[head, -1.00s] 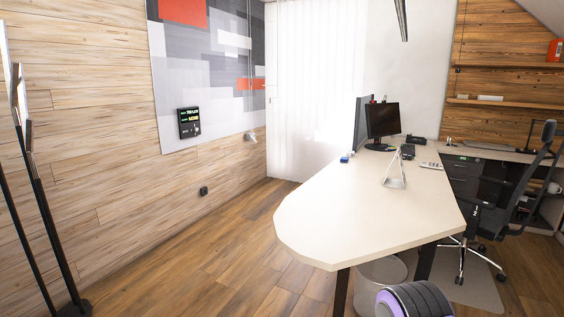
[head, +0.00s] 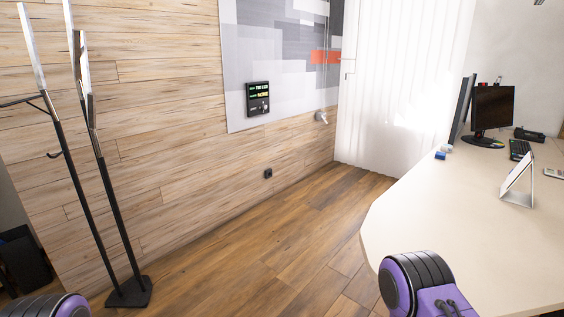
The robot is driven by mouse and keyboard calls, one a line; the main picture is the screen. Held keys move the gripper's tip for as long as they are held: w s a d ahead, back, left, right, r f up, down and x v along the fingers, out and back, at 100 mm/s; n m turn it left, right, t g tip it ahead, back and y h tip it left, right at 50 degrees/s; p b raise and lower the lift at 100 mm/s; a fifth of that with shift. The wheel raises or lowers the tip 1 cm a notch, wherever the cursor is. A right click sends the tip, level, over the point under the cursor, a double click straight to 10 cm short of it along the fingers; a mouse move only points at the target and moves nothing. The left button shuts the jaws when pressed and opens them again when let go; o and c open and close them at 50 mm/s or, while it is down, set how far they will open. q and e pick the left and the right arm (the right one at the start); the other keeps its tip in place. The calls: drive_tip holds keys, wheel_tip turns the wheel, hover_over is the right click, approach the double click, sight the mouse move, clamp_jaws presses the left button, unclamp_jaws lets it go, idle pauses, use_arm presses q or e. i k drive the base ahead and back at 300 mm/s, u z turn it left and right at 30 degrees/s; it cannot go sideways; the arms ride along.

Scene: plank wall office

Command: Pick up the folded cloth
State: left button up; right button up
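No folded cloth can be made out in the head view. Neither gripper shows. Only purple and black parts of my own arms show along the bottom edge, one in the bottom left corner and one right of the middle in front of the desk.
A black coat stand (head: 110,215) stands at left. The wooden floor (head: 290,235) between them is clear.

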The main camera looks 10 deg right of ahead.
sight(439, 155)
drive_tip(key=z, duration=0.05)
drive_tip(key=i, duration=3.25)
drive_tip(key=z, duration=0.55)
drive_tip(key=i, duration=1.85)
drive_tip(key=z, duration=1.9)
drive_tip(key=i, duration=1.3)
drive_tip(key=z, duration=0.95)
